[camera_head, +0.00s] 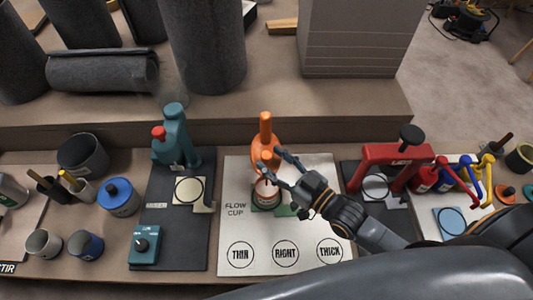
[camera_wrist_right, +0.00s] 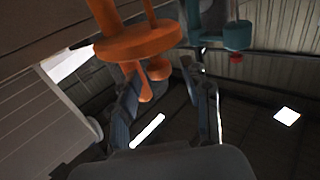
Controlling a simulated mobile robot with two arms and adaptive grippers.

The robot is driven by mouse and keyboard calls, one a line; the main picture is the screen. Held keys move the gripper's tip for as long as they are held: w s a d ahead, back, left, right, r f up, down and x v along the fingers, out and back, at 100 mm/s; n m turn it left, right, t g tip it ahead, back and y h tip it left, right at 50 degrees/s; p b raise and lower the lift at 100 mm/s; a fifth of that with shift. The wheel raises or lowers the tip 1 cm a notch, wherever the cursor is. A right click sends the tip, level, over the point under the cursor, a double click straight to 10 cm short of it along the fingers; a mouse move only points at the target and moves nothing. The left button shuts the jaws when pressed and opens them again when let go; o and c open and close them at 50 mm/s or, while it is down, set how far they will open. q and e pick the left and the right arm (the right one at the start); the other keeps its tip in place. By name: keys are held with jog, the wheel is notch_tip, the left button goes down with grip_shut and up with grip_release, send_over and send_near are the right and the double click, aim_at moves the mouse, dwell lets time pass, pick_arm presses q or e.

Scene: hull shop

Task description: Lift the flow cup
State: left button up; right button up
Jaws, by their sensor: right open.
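The orange flow cup (camera_head: 265,150) stands on a white board marked FLOW CUP (camera_head: 236,240). It has an upright orange handle and a round body, with a whitish lower part near a small green base (camera_head: 284,211). My right gripper (camera_head: 270,162) comes in from the right, its fingers open beside and partly over the cup. In the right wrist view the orange cup (camera_wrist_right: 140,42) shows above, and an orange rod points down toward the space between the two open fingers (camera_wrist_right: 168,105). I cannot tell whether the fingers touch it. My left gripper is not in view.
On the left stand a teal device (camera_head: 174,135), a teal box (camera_head: 144,245) and several pots. On the right are a red press (camera_head: 392,160) and coloured hand tools (camera_head: 446,178). The board's front circles, THIN, RIGHT and THICK, are clear. A raised shelf with grey rolls (camera_head: 203,45) lies behind.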

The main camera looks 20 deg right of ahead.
jog(key=shift+x, duration=1.4)
grip_shut()
